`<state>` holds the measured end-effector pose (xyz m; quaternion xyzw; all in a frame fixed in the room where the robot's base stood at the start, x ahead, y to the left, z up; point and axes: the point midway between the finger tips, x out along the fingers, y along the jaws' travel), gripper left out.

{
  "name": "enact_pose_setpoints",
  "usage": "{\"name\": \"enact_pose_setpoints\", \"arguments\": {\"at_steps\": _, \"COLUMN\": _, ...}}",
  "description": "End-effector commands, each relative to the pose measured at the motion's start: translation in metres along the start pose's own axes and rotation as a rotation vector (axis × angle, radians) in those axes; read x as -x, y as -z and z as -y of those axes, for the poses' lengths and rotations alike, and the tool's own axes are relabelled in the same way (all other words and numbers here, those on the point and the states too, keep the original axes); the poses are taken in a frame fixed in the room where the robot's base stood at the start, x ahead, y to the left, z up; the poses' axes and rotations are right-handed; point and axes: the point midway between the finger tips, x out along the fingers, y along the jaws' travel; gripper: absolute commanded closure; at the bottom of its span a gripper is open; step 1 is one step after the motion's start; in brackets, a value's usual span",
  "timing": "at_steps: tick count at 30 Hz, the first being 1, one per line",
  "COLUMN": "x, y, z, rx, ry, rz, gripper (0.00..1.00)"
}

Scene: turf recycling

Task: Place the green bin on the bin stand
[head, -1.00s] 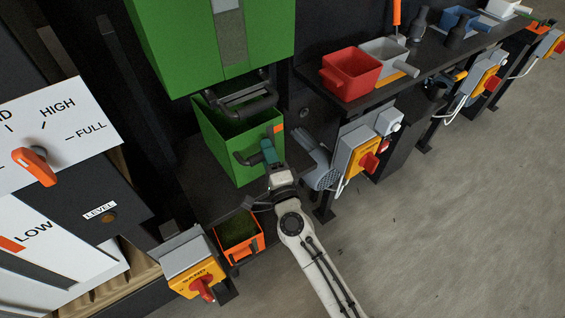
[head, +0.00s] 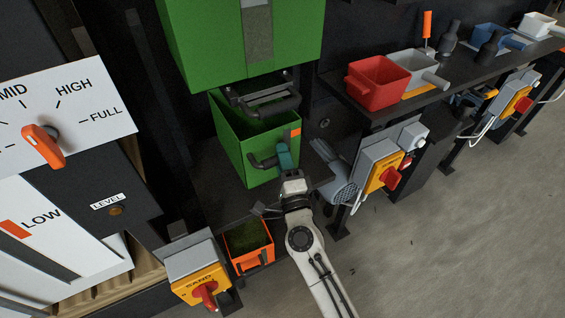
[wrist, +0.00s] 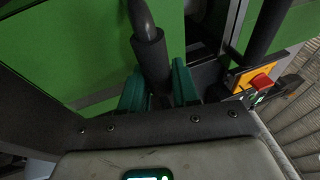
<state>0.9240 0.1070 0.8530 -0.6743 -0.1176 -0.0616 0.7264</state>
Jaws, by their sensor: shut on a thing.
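The green bin (head: 257,165) is upright and open-topped, below the green machine housing (head: 240,40). A dark handle and a small orange tag are on its front. My gripper (head: 286,155) is shut on that handle. In the wrist view the teal fingers of my gripper (wrist: 158,90) stand on either side of the black handle grip (wrist: 150,60), close to the bin's green wall. A dark flat surface (head: 222,195), possibly the bin stand, lies beneath the bin. I cannot tell whether the bin touches it.
An orange bin (head: 248,245) with green contents and a yellow switch box (head: 200,285) stand in front. A grey motor (head: 335,178) and another yellow switch box (head: 383,175) are close at right. A bench (head: 400,100) carries red and grey bins. Open floor is at right.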

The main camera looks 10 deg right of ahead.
Motion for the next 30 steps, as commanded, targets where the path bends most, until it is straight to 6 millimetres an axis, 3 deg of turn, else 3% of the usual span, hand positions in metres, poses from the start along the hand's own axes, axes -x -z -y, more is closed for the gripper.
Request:
{"name": "enact_pose_setpoints", "arguments": {"at_steps": 1, "x": 0.002, "y": 0.001, "z": -0.009, "rx": 0.000, "ry": -0.001, "rz": 0.000, "gripper": 1.00}}
{"name": "enact_pose_setpoints", "arguments": {"at_steps": 18, "x": 0.015, "y": 0.004, "z": -0.058, "rx": 0.002, "ry": -0.001, "rz": -0.001, "gripper": 1.00}}
{"name": "enact_pose_setpoints", "arguments": {"at_steps": 30, "x": 0.019, "y": 0.005, "z": -0.074, "rx": 0.001, "ry": -0.001, "rz": -0.001, "gripper": 1.00}}
